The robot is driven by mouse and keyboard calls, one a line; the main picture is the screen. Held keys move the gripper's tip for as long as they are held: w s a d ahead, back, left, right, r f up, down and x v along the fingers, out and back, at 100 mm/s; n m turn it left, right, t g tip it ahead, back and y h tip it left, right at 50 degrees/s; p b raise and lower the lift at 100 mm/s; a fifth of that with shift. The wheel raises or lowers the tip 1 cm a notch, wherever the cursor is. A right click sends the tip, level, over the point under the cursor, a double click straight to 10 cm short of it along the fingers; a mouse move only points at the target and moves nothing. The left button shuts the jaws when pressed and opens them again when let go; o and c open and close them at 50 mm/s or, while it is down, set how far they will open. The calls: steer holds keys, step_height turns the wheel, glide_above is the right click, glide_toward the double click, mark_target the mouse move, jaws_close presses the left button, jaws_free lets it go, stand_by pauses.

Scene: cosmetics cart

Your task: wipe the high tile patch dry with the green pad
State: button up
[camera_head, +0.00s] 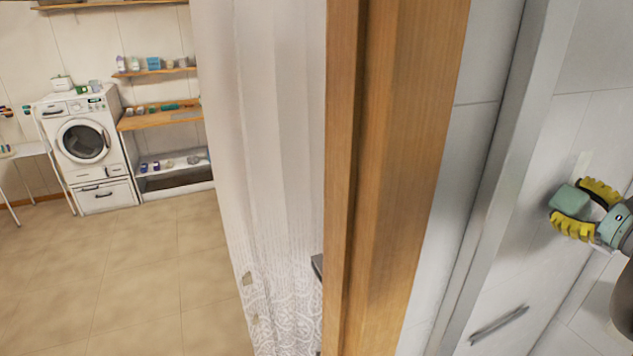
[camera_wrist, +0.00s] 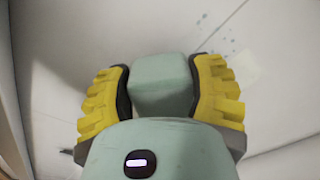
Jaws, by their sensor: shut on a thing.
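My gripper (camera_head: 586,208) is at the right edge of the head view, close to the light tiled wall (camera_head: 535,255). Its yellow ribbed fingers are shut on a green block-like pad (camera_head: 569,200). In the wrist view the pad (camera_wrist: 162,85) sits between both fingers. A pale, slightly cream patch (camera_wrist: 240,72) shows on the wall beyond the right finger. Several small dark drop-like spots (camera_wrist: 226,42) lie on the tile above it. A pale patch (camera_head: 583,164) also shows just above the pad in the head view. I cannot tell whether the pad touches the wall.
A metal bar (camera_head: 498,323) is on the wall below my gripper. A grey metal upright (camera_head: 497,175) and a wooden frame (camera_head: 395,170) stand left of it. A white curtain (camera_head: 275,130) hangs further left. A washing machine (camera_head: 82,142) and shelves stand beyond open floor.

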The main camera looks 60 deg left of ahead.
steer(key=shift+x, duration=0.95)
steer(key=shift+w+d+f+b, duration=0.15)
steer(key=shift+w+b, duration=0.15)
steer(key=shift+b, duration=0.5)
steer(key=w+b, duration=0.1)
steer(key=b, duration=0.2)
steer(key=shift+w+d, duration=0.2)
steer(key=shift+w, duration=0.15)
steer(key=shift+w+d+b, duration=0.15)
steer(key=shift+w+b, duration=0.35)
steer(key=shift+b, duration=0.45)
steer(key=shift+w, duration=0.15)
